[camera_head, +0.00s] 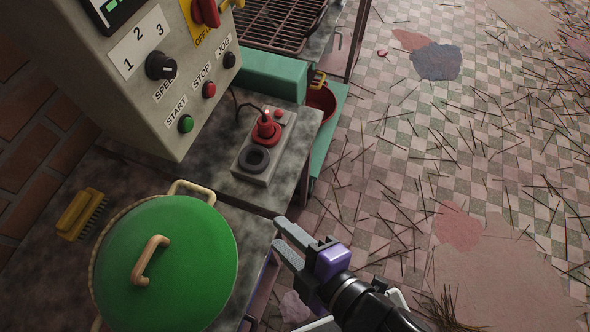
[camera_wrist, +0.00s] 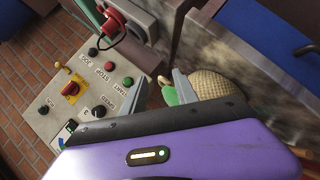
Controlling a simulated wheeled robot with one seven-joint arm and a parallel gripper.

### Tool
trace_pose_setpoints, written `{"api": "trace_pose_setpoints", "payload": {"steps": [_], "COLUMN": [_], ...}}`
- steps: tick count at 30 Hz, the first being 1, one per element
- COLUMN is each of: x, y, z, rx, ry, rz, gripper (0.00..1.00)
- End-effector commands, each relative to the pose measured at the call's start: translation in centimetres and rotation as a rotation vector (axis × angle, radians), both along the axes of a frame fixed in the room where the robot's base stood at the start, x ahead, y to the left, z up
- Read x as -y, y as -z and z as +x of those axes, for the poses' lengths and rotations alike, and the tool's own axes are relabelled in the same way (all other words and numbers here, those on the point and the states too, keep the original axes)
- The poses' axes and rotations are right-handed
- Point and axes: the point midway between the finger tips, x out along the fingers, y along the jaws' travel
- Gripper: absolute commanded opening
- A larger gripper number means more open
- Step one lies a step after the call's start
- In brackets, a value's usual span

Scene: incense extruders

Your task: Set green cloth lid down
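The round green cloth lid (camera_head: 165,262), with a pale wooden handle (camera_head: 150,260), lies on a woven basket (camera_head: 94,262) at the lower left of the head view. A strip of the basket's rim shows at its left and a basket handle (camera_head: 192,190) behind it. My gripper (camera_head: 277,234) is to the right of the lid, apart from its handle, with empty fingers spread. In the wrist view, a small part of the lid (camera_wrist: 172,96) and the woven basket side (camera_wrist: 215,84) show beyond my open fingers (camera_wrist: 165,78).
A control panel (camera_head: 150,80) stands behind the basket. A yellow brush (camera_head: 80,214) lies left of it on the stained table. A small box with a red knob (camera_head: 266,130) sits behind right. The tiled floor (camera_head: 400,150) at right is strewn with thin sticks.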

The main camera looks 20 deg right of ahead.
Motion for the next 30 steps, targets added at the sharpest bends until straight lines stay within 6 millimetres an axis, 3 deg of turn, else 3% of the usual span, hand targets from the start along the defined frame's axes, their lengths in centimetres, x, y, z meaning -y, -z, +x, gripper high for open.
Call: {"api": "trace_pose_setpoints", "payload": {"steps": [1,6,13,19,30], "x": [2.4,8.0,13.7,15.8,16.0], "y": [0.8,0.7,-1.9,-3.6,-3.9], "z": [-1.0,-4.4,-9.4,-11.6,-11.7], "rx": [-0.034,-0.087,-0.06,-0.009,-0.002], "ry": [0.069,0.3,0.608,0.729,0.739], "rz": [0.076,0.402,0.808,0.975,0.994], "gripper": [0.36,0.36,0.36,0.36,0.36]}}
